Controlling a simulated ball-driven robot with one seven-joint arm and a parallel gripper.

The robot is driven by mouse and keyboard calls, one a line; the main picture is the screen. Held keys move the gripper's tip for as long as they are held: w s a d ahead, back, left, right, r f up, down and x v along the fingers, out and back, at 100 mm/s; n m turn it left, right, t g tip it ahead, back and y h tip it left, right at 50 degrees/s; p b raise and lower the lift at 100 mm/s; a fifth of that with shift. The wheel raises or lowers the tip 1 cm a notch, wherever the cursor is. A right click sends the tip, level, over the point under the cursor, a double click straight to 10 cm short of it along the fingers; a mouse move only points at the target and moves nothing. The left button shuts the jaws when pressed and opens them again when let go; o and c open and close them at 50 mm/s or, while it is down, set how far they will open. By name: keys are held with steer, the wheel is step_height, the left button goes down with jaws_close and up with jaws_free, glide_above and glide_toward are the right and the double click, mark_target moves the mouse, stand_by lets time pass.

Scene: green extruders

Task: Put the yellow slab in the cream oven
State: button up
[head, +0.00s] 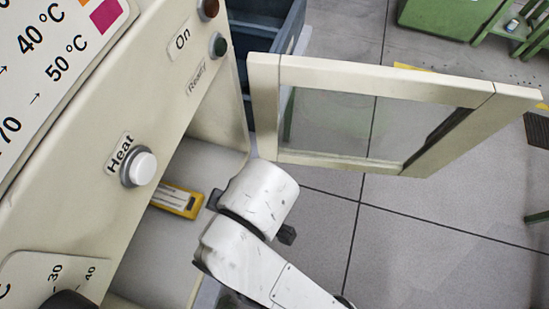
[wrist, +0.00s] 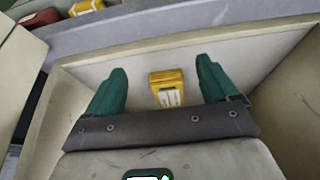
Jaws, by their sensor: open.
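The cream oven (head: 165,85) stands at the left of the head view with its front opening uncovered. Its glass-windowed door (head: 510,100) is swung wide open to the right. The yellow slab (head: 178,200) lies on the oven's pale floor, just inside the opening, partly hidden by the oven front and my arm. In the wrist view the slab (wrist: 166,88) shows between the two green fingers of my gripper (wrist: 163,70). The gripper is open with a gap on both sides of the slab, and nothing is held. Its fingertips are hidden in the head view.
A white Heat button (head: 140,168) and other controls are on the oven front. A blue-grey bin (head: 262,40) stands behind the door. In the wrist view, a red thing (wrist: 22,38) and another yellow thing (wrist: 87,6) lie at top left.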

steer(key=d+f+m+h, duration=0.1)
steer(key=d+f+m, duration=0.3)
steer(key=d, duration=0.5)
steer(key=d+f+m+h, duration=0.1)
steer(key=d+f+m, duration=0.25)
steer(key=d, duration=0.65)
steer(key=s+d+f+m+h, duration=0.1)
steer(key=s+d+m, duration=0.2)
steer(key=d, duration=0.5)
steer(key=s+d+f+m+h, duration=0.1)
steer(key=s+d+f+m, duration=0.1)
steer(key=s+d, duration=0.3)
steer(key=d+m, duration=0.1)
steer(key=d, duration=0.2)
steer(key=shift+s+f+g, duration=0.15)
steer(key=shift+s+g, duration=0.1)
steer(key=shift+g, duration=0.05)
steer(key=shift+m, duration=0.25)
steer(key=shift+c, duration=0.4)
